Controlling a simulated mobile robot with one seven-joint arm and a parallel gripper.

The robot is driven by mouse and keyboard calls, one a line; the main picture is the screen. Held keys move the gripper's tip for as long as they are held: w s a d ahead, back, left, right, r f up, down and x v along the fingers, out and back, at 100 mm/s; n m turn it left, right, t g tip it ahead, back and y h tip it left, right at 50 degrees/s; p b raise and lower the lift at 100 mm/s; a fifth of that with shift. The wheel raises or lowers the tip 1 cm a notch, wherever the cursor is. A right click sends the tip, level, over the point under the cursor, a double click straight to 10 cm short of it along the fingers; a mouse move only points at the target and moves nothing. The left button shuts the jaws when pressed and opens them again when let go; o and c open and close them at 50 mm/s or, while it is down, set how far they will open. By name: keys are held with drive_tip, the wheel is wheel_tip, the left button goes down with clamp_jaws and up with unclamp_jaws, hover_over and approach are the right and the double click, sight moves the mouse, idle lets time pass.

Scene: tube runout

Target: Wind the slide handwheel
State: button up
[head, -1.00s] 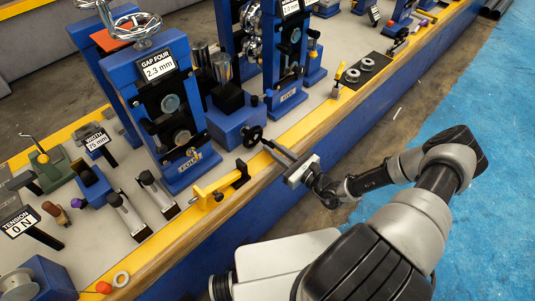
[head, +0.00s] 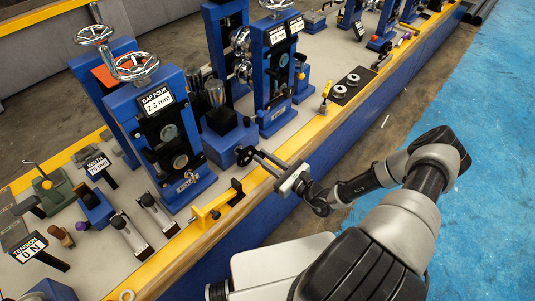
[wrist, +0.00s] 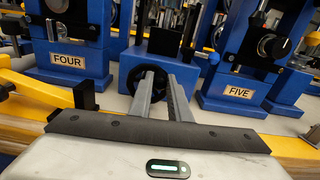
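The slide handwheel is a small black wheel (head: 244,156) on the front of a blue block (head: 228,137) between the stands marked FOUR and FIVE. My gripper (head: 257,155) reaches over the bench's front edge, with its fingertips just in front of the wheel. In the wrist view my gripper (wrist: 163,78) has its two fingers apart, with a gap between them. The black wheel (wrist: 160,94) shows behind and between the fingers and is partly hidden by them. I cannot tell whether the fingertips touch it.
The blue FOUR stand (head: 196,186) is to the left and the FIVE stand (head: 275,119) to the right. A yellow bracket with a black end (head: 215,209) sits at the bench edge, left of my gripper. A plate with two metal rings (head: 347,86) lies to the right.

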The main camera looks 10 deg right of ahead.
drive_tip(key=o, duration=0.4)
drive_tip(key=shift+w+f, duration=0.1)
drive_tip(key=shift+d, duration=0.1)
drive_tip(key=v, duration=0.6)
drive_tip(key=shift+p, duration=0.35)
drive_tip(key=b+v, duration=0.1)
drive_tip(key=v, duration=1.6)
drive_tip(key=shift+s+d, duration=0.1)
drive_tip(key=shift+s, duration=0.15)
